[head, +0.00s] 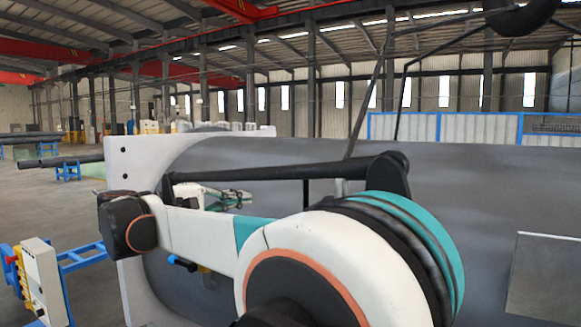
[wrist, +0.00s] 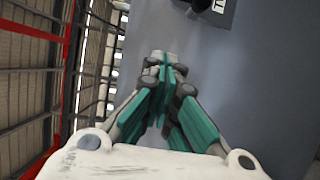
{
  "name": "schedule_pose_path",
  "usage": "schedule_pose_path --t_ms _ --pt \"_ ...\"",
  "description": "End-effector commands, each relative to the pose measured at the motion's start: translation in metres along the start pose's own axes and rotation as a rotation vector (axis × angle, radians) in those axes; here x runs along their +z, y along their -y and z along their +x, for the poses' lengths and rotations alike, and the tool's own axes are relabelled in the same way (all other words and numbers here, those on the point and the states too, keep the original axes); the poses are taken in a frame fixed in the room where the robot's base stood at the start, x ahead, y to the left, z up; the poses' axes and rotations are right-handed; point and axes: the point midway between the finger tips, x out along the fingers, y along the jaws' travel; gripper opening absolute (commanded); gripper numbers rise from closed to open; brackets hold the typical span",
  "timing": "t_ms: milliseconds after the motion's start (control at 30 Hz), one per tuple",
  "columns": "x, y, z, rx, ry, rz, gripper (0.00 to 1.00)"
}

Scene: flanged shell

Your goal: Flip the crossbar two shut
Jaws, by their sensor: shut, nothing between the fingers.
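The large grey shell (head: 480,180) fills the middle and right of the head view, with a pale flange plate (head: 122,160) with holes at its left end. A long dark bar (head: 270,172) runs across in front of the shell, with a black bracket-like piece at its right end. I cannot tell whether it is crossbar two. My gripper (head: 242,196) shows small behind my arm in the head view, below the dark bar. In the wrist view my gripper (wrist: 165,62) is shut and empty, in front of a smooth grey surface (wrist: 255,70).
Thin dark rods (head: 360,100) rise above the shell. A black part with a white label (wrist: 210,8) shows at the top of the wrist view. A white control box (head: 42,280) on a blue frame stands at lower left. Open floor lies beyond it.

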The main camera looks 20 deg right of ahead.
Motion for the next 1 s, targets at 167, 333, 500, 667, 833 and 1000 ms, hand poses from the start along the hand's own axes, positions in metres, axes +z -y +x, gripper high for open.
schedule_pose_path --t_ms 167,333,500,667,833,1000 --pt "0.003 -0.021 -0.004 0.037 0.017 0.007 0.0" --pt "0.004 -0.023 -0.004 0.045 0.02 0.009 0.0" --pt "0.004 -0.022 -0.004 0.044 0.02 0.008 0.0" --pt "0.004 -0.023 0.0 0.043 0.021 0.008 0.0" --pt "0.005 -0.025 0.022 0.043 0.022 0.008 0.0" --pt "0.006 -0.027 0.055 0.043 0.023 0.008 0.0"
